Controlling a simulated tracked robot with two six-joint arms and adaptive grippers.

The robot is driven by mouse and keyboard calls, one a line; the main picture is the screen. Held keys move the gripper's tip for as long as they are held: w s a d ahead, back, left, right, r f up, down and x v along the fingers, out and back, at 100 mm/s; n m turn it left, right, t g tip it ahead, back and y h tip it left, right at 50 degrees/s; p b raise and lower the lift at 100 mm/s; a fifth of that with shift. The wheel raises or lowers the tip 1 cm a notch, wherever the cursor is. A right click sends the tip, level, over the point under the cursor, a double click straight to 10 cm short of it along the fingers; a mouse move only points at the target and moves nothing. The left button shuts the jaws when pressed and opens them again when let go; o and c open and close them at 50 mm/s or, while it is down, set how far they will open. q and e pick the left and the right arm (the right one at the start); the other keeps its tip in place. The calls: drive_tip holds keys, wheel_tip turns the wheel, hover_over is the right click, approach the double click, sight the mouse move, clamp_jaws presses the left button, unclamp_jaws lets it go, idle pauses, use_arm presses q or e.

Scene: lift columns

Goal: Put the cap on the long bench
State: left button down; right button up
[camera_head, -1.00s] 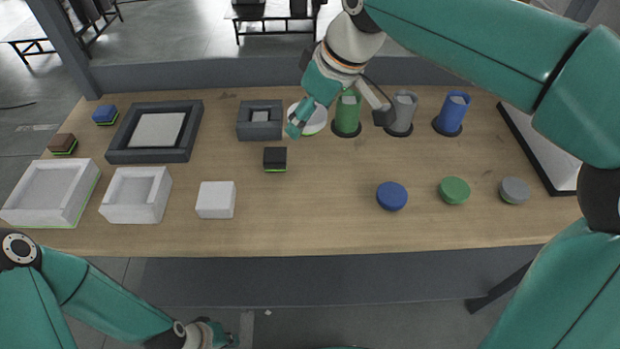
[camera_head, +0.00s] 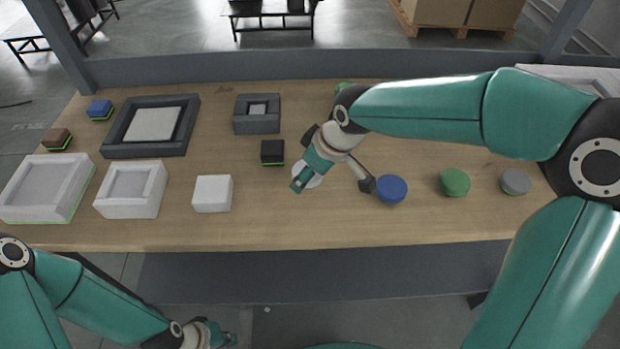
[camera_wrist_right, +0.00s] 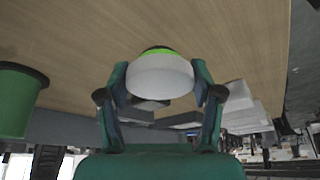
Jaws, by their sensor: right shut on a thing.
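The cap (camera_wrist_right: 160,77) is a white round piece with a green ring and a dark end. In the right wrist view it sits between both fingers of my right gripper (camera_wrist_right: 160,82), which is shut on it. In the head view the cap (camera_head: 313,180) shows partly behind the right gripper, over the front-middle of the long bench (camera_head: 300,232). I cannot tell whether the cap touches the wood. My left gripper (camera_head: 224,336) is low in front of the bench, apart from everything; its fingers are too small to read.
A black block (camera_head: 272,151) is just left of the cap, and a blue disc (camera_head: 391,189) is to its right. Green (camera_head: 455,182) and grey (camera_head: 515,182) discs lie farther right. White boxes (camera_head: 130,212) and dark trays (camera_head: 148,152) fill the left. My right arm hides the back right.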

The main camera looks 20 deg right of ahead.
wheel_tip(320, 180, down, 2)
drive_tip(key=shift+f, duration=0.2)
drive_tip(key=shift+f, duration=0.1)
drive_tip(key=o, duration=1.2)
